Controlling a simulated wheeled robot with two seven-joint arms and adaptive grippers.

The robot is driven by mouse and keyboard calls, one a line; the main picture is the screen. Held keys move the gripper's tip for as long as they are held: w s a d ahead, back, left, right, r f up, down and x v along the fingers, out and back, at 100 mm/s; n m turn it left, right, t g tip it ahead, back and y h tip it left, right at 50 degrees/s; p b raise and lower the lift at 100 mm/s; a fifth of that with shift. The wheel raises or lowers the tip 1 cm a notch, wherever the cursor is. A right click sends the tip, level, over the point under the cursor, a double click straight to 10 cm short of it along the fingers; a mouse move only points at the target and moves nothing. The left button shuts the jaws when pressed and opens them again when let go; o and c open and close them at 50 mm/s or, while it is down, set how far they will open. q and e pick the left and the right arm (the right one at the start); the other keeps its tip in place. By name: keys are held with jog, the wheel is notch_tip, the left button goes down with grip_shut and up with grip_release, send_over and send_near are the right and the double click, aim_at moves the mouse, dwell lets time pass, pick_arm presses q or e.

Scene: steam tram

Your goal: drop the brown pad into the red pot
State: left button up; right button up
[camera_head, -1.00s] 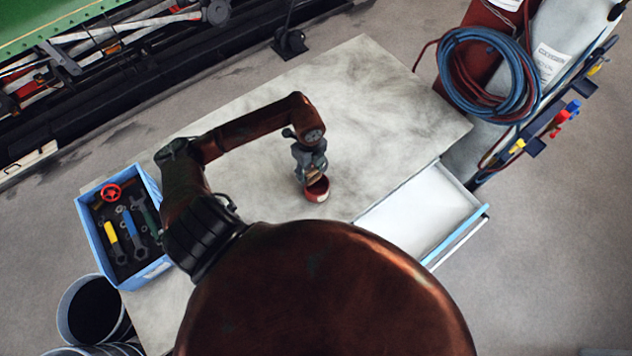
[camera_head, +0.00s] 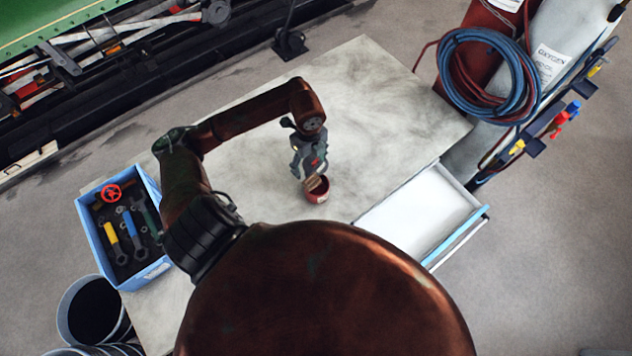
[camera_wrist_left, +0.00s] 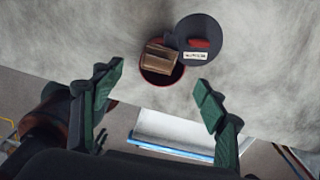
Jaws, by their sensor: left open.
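The red pot (camera_head: 318,196) stands on the grey table below my left gripper. The brown pad (camera_head: 315,184) sits tilted in its mouth; the wrist view shows the pad (camera_wrist_left: 159,59) inside the pot (camera_wrist_left: 161,78), partly against the rim. My left gripper (camera_head: 311,178) is just above the pot. In the wrist view, its green fingers (camera_wrist_left: 158,97) are wide apart with nothing between them, and the pad and pot lie beyond the tips. How deep the pad rests I cannot tell. My right gripper is not in view.
A dark round disc (camera_wrist_left: 198,47) with a red block and white label is beside the pot, slightly overlapping it in the wrist view. A blue tool crate (camera_head: 108,252) stands at the left. An open white drawer (camera_head: 420,215) is at the right. The table's far part is clear.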

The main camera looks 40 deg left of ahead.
pick_arm(q)
notch_tip(320, 180, up, 7)
jog(key=shift+f, duration=0.15)
dwell(0.6)
